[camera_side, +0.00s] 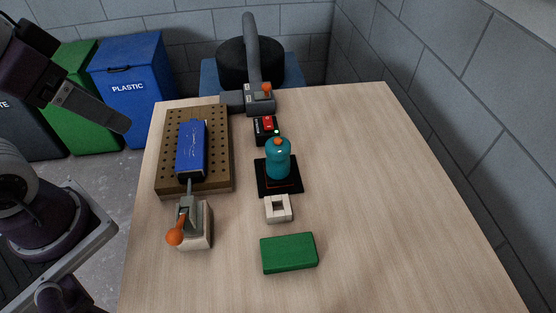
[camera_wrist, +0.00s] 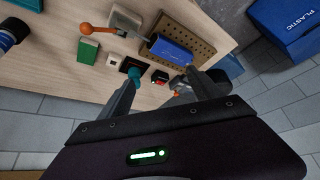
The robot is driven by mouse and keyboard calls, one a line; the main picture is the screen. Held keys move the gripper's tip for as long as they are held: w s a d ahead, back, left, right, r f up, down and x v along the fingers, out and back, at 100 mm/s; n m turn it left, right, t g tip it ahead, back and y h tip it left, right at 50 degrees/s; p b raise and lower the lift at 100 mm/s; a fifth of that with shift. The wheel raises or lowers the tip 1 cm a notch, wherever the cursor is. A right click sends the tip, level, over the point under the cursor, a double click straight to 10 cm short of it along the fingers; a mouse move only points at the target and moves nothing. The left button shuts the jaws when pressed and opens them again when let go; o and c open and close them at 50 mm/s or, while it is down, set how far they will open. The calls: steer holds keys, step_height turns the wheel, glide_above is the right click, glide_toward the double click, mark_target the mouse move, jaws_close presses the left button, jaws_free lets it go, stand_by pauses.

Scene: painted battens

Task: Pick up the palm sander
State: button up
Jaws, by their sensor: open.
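The palm sander (camera_side: 278,158) is a teal rounded body with an orange top, upright on a black square pad (camera_side: 292,190) with a red outline, near the table's middle. In the wrist view the sander (camera_wrist: 134,73) shows small, next to the left fingertip in the picture; its lower part is partly covered. My gripper (camera_wrist: 163,78) is open and empty, its two fingers spread. In the side view it is at the upper left, well away from the sander and left of the table.
A black-red switch box (camera_side: 265,128), a white square ring (camera_side: 278,208) and a green block (camera_side: 288,252) line up with the sander. The table's right is clear.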

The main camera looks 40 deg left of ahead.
steer(key=w+d+n+g, duration=0.2)
steer(key=w+n, duration=0.2)
steer(key=w, duration=0.3)
steer(key=n+g, duration=0.2)
steer(key=n, duration=0.7)
glide_toward(279, 140)
steer(key=s+a, duration=0.3)
steer(key=a, duration=0.2)
steer(key=w+d+f+n, duration=0.1)
steer(key=f, duration=0.1)
steer(key=w+d+f+n+g, duration=0.1)
steer(key=w+d+f+n, duration=0.1)
steer(key=f, duration=0.1)
steer(key=w+d+f+n, duration=0.1)
steer(key=d+f, duration=0.1)
steer(key=f, duration=0.1)
steer(key=shift+w+n+g, duration=0.25)
steer(key=shift+n+g, duration=0.05)
step_height(279, 140, down, 8)
steer(key=shift+a+r, duration=0.1)
steer(key=shift+r, duration=0.05)
jaws_close()
